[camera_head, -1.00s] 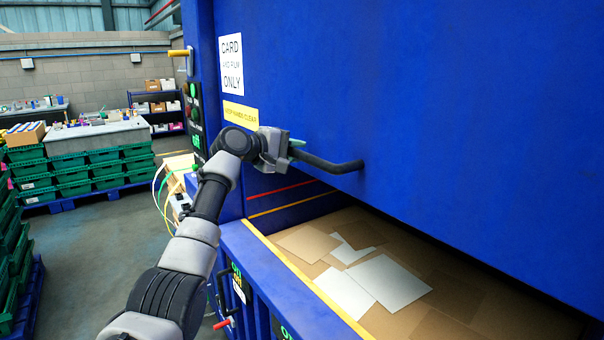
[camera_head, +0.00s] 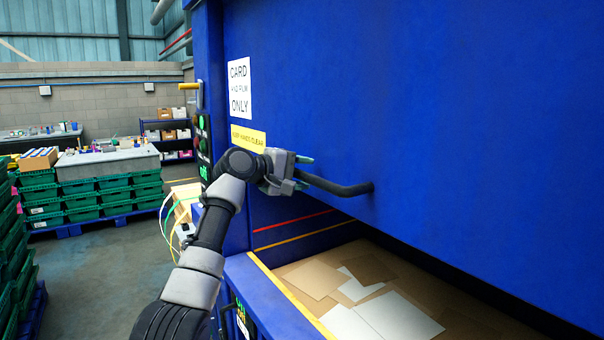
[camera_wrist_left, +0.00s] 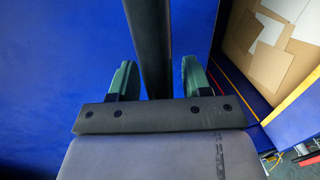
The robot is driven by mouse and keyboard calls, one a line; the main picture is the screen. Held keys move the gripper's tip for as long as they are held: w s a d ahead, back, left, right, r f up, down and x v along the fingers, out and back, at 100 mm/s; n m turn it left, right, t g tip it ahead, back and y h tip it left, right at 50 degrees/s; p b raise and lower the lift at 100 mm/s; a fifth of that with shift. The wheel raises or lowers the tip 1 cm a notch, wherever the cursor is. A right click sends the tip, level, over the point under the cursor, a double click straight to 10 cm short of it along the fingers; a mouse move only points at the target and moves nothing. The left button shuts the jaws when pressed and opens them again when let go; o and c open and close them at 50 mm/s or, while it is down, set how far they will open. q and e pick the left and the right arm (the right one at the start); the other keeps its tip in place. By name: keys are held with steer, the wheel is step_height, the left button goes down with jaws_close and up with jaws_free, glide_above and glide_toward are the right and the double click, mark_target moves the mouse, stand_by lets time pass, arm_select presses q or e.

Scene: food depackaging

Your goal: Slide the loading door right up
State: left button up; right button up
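The loading door (camera_head: 470,110) is a large blue panel, raised above an opening that shows card inside. A black bar handle (camera_head: 345,189) sticks out near its lower left; it also shows in the wrist view (camera_wrist_left: 152,45). My left gripper (camera_head: 302,172) is at the handle's left end. In the wrist view its two green fingers (camera_wrist_left: 160,80) stand on either side of the bar, with a small gap on each side. It is open around the handle, not closed on it. My right gripper is not in view.
Brown and white card sheets (camera_head: 385,315) lie in the bay below the door, behind a yellow-edged blue front wall (camera_head: 270,300). A control panel with a yellow lever (camera_head: 190,88) is left of the door. Green crates (camera_head: 85,200) stand farther left, with open floor between.

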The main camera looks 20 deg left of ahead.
arm_select(q)
steer(key=shift+f, duration=0.1)
steer(key=shift+s+a+b, duration=0.25)
steer(key=shift+s+b, duration=0.1)
steer(key=shift+b, duration=0.05)
steer(key=b+v, duration=0.4)
steer(key=v, duration=0.6)
steer(key=shift+b, duration=0.35)
